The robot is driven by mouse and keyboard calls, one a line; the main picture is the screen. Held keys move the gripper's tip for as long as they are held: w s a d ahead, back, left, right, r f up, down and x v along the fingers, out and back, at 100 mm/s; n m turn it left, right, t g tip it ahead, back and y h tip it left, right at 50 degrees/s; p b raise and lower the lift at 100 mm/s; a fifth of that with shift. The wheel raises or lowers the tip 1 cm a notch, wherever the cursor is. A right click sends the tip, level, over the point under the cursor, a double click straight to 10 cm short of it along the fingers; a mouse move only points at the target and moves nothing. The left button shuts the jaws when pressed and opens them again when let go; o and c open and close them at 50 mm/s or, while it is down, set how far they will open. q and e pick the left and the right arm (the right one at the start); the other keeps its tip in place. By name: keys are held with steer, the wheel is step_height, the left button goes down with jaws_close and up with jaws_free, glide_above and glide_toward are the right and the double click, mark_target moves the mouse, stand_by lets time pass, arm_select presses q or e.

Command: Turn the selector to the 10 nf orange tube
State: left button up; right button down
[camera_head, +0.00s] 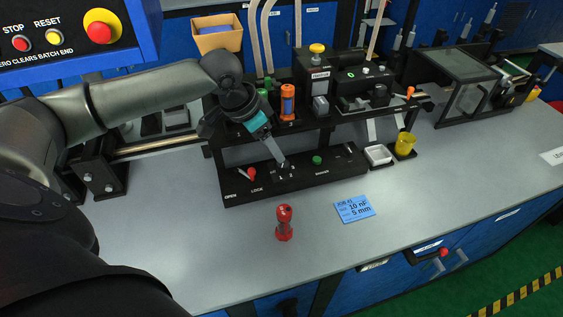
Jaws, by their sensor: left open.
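My left gripper (281,160) reaches down from the upper left to the front black panel (230,188). It is open, with its fingertips at the small white-marked dial area where the selector appears to sit. The selector itself is mostly hidden by the fingers, so I cannot tell where it points or whether they touch it. The orange tube (288,103) stands upright in the black rack behind the gripper. A blue card (354,208) reading "10 nF" and "5 mm" lies on the table. My right gripper is not in view.
A red tube-like piece (284,222) stands on the table in front of the panel. The panel carries a red lever (251,174) by OPEN and LOCK, and a green button (317,160). A white tray (378,155) and yellow cup (405,144) stand to the right. The front table is mostly clear.

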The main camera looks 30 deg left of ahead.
mark_target(282, 164)
arm_select(q)
steer(key=b+x, duration=0.1)
steer(key=x, duration=0.5)
steer(key=shift+w+d+f, duration=0.1)
steer(key=shift+w+f, duration=0.05)
steer(key=shift+f, duration=0.05)
steer(key=shift+w+d+f, duration=0.1)
steer(key=shift+w+f, duration=0.1)
steer(key=shift+f, duration=0.3)
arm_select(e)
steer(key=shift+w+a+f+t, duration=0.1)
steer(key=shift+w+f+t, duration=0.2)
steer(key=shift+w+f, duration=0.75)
arm_select(q)
steer(key=shift+c, duration=0.2)
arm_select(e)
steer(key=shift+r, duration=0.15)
arm_select(q)
jaws_close()
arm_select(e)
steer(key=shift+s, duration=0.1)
